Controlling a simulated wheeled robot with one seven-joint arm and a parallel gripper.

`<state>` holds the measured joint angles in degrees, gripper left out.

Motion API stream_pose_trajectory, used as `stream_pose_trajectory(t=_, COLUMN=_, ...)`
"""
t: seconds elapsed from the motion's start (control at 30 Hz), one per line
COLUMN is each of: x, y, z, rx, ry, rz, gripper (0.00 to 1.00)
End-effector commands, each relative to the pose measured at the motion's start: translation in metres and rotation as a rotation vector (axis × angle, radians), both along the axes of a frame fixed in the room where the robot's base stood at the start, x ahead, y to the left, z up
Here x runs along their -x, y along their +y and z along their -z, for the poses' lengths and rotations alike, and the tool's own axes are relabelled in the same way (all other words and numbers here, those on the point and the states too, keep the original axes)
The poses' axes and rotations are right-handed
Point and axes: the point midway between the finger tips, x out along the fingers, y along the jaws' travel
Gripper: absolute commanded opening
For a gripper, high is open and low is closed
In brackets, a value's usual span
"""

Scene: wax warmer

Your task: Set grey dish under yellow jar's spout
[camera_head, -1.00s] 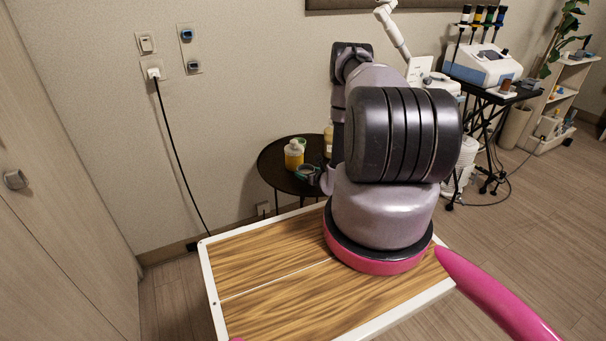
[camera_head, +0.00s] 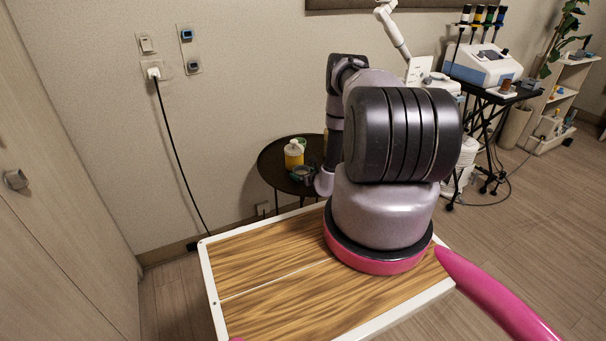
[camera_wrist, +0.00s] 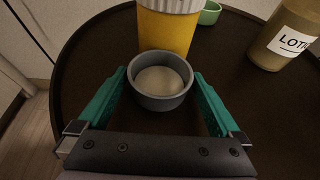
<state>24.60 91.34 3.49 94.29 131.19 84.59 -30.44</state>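The yellow jar (camera_head: 294,158) with a white top stands on the round dark table; its yellow body (camera_wrist: 166,32) shows at the top of the wrist view, and its spout cannot be made out. The grey dish (camera_wrist: 146,98), round with a pale inside, sits right in front of the jar, low against its near side. My gripper (camera_wrist: 160,76) has a teal finger on each side of the dish, with the fingertips appearing to touch its wall. In the head view the gripper (camera_head: 302,173) is small beside the jar. Whether the dish rests on the tabletop is unclear.
The dark round table (camera_wrist: 98,50) has free surface left of the jar. A lotion bottle (camera_wrist: 288,38) stands to the right and a small green cup (camera_wrist: 209,14) behind the jar. A wall (camera_head: 235,110) rises close behind the table.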

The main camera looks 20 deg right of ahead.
Motion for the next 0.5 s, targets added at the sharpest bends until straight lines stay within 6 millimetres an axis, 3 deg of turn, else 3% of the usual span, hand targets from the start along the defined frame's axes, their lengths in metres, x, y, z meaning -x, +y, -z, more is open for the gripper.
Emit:
stream_pose_trajectory(t=0.23, x=0.006, y=-0.001, z=-0.005, rx=0.000, ry=0.000, rz=0.001, gripper=1.00)
stream_pose_trajectory(t=0.5, x=0.056, y=-0.002, z=-0.025, rx=-0.001, ry=0.004, rz=0.002, gripper=1.00)
